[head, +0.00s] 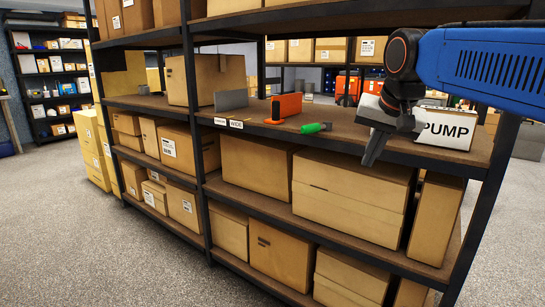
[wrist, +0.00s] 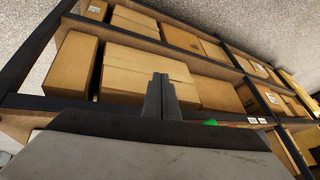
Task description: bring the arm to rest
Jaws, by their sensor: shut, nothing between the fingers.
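My gripper (head: 371,158) hangs at the right in front of the middle shelf, its fingers together and pointing down, with nothing held. In the wrist view the closed fingers (wrist: 160,95) stand before the boxes of the lower shelf. My arm (head: 485,68) is blue and reaches in from the upper right.
The shelf board (head: 330,135) carries an orange block (head: 290,106), a green-ended item (head: 314,128), a grey plate (head: 231,100) and a box marked PUMP (head: 445,129), close to my gripper on its right. Cartons (head: 349,196) fill the shelf below. The floor (head: 90,245) at the left is clear.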

